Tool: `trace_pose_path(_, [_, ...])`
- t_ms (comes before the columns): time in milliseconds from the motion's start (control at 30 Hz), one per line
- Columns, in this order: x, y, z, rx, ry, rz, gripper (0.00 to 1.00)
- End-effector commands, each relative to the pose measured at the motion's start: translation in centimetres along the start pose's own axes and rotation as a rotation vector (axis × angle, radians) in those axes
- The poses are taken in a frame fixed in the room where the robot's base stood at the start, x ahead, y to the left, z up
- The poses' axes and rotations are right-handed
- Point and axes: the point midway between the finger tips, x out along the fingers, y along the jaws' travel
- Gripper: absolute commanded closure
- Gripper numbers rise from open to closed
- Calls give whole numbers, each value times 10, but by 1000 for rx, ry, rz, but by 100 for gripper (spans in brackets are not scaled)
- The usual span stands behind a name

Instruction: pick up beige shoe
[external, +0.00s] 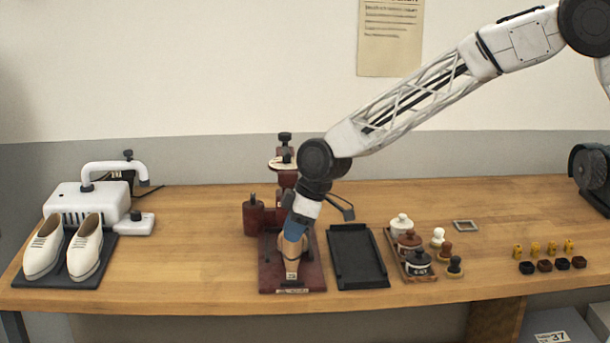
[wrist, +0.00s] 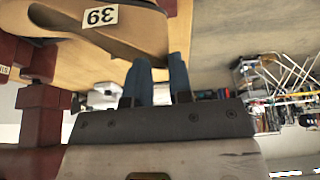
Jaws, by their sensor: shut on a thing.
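The beige shoe (external: 291,265) is at the dark red base (external: 312,278) of a red press-like machine, with a small label on its near end. In the wrist view the shoe (wrist: 150,32) fills the upper left, with a label reading 39. My gripper (external: 294,233) reaches down over it with blue fingers and is shut on the shoe. In the wrist view the gripper's blue fingers (wrist: 160,65) point up at the shoe's edge, with a gap between them. The exact contact is hidden, and I cannot tell whether the shoe is clear of the base.
Red machine parts (external: 265,218) stand close behind and left. A black tray (external: 357,257) lies right of the base, then a wooden tray of pots (external: 400,242) and small brushes. Two off-white shoes (external: 85,250) stand far left by a white machine (external: 85,202). Open bench lies between.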

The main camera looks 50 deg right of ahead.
Motion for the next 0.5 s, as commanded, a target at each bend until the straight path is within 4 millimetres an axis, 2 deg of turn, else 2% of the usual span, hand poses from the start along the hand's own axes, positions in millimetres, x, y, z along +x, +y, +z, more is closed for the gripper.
trace_pose_path(267, [-1, 0, 0, 1, -1, 0, 100])
trace_pose_path(500, [-13, 0, -5, 0, 0, 1, 100])
